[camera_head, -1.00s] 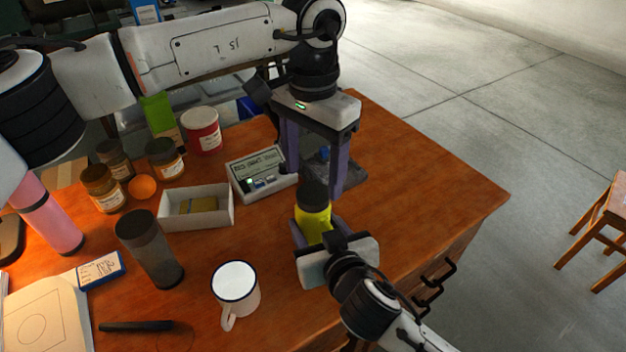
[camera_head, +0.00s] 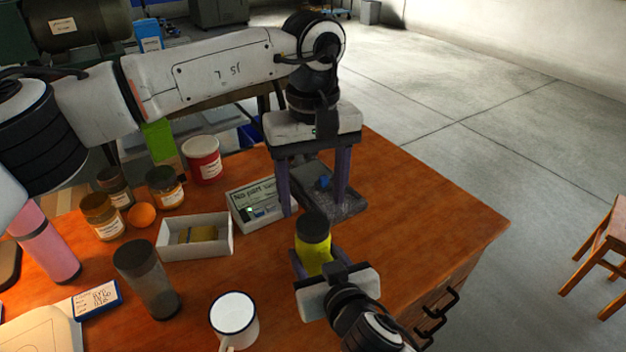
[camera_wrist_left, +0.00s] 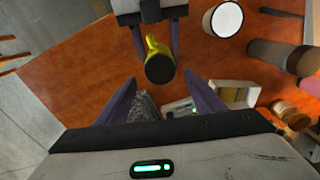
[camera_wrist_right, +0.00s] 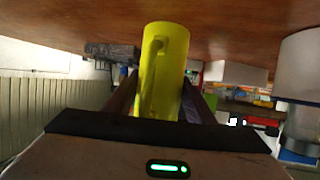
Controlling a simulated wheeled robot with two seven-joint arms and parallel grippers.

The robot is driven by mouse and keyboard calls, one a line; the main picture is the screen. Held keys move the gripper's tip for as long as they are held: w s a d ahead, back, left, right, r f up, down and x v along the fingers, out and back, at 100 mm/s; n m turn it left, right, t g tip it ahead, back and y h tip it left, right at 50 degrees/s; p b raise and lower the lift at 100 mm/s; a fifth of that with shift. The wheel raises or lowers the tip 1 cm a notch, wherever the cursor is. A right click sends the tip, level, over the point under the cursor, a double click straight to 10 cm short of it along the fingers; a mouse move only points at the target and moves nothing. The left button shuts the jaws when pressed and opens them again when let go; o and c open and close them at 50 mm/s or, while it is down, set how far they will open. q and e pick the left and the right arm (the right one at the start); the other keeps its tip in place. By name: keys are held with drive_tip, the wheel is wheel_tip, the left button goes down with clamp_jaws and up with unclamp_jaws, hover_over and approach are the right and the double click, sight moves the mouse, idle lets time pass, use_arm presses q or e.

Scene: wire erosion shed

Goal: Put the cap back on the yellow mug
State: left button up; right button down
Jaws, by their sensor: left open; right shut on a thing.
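The yellow mug (camera_head: 316,257) is at the table's right side, with its dark cap (camera_head: 313,228) on top and in line with it. I cannot tell how firmly the cap sits. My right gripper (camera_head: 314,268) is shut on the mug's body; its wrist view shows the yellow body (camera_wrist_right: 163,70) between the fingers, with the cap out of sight. My left gripper (camera_head: 314,208) is open and empty, beyond and above the cap, fingers pointing down. In the left wrist view the cap (camera_wrist_left: 160,69) is ahead of the open fingers, apart from them.
A grey tray (camera_head: 352,203) with a blue piece lies behind the mug. A small sign box (camera_head: 255,203), a white open box (camera_head: 224,242) and a white mug (camera_head: 233,318) are to the left. Several jars and a dark tumbler (camera_head: 150,280) stand farther left. The right table corner is clear.

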use_arm(q)
drive_tip(key=n, duration=0.6)
drive_tip(key=shift+r+n, duration=0.2)
drive_tip(key=shift+n, duration=0.2)
drive_tip(key=n, duration=0.4)
drive_tip(key=shift+r, duration=0.1)
drive_tip(key=n, duration=0.6)
drive_tip(key=shift+r+n, duration=0.2)
drive_tip(key=shift+n, duration=0.1)
drive_tip(key=n, duration=0.4)
drive_tip(key=shift+r, duration=0.15)
drive_tip(key=n, duration=0.4)
drive_tip(key=shift+r+n, duration=0.1)
drive_tip(key=shift+n, duration=0.3)
drive_tip(key=n, duration=0.6)
drive_tip(key=shift+r+n, duration=0.2)
drive_tip(key=shift+n, duration=0.1)
drive_tip(key=n, duration=0.6)
drive_tip(key=shift+r, duration=0.15)
drive_tip(key=n, duration=0.4)
drive_tip(key=shift+r, duration=0.15)
